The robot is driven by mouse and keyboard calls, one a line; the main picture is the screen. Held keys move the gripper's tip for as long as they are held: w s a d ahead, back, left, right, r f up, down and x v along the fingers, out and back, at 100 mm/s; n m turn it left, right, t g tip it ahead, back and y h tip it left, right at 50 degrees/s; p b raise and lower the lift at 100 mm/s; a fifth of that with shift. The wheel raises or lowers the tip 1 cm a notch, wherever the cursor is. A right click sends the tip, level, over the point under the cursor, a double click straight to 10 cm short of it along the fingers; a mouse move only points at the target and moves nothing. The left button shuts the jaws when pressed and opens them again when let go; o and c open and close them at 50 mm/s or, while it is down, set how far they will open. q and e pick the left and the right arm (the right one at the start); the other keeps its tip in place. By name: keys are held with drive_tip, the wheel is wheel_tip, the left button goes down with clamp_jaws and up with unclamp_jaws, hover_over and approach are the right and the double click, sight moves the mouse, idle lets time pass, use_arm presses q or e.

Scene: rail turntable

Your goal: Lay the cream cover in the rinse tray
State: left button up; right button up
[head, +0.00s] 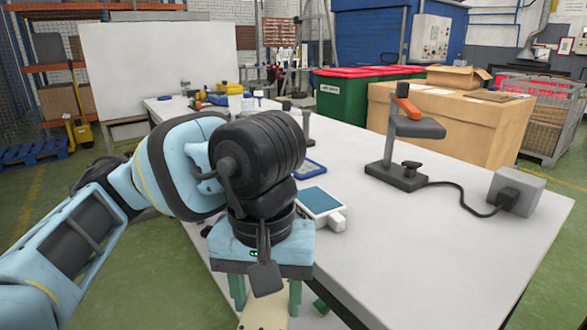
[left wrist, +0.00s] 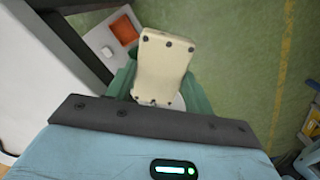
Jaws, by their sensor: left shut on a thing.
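My left gripper (head: 266,298) has green fingers and is shut on the cream cover (head: 264,317), which hangs partly hidden below the hand. In the left wrist view the cream cover (left wrist: 164,62) is a pale plate with several dark round spots, between the fingers (left wrist: 160,98). The hand is at the near left edge of the table, and green floor shows beneath the cover. A flat, blue-rimmed tray (head: 311,168) lies on the table beyond my wrist, partly hidden; I cannot tell if it is the rinse tray. My right gripper is not in view.
A white device with a blue top (head: 320,201) stands on the white table (head: 420,240) near the hand. A dark stand with an orange part (head: 400,135) and a cabled grey box (head: 515,192) are at the right. The table's front right is clear.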

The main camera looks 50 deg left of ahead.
use_arm(q)
drive_tip(key=w+d+f+m, duration=0.3)
drive_tip(key=d+f+m, duration=0.2)
drive_tip(key=m, duration=0.3)
drive_tip(key=shift+w+f, duration=0.4)
drive_tip(key=shift+f, duration=0.35)
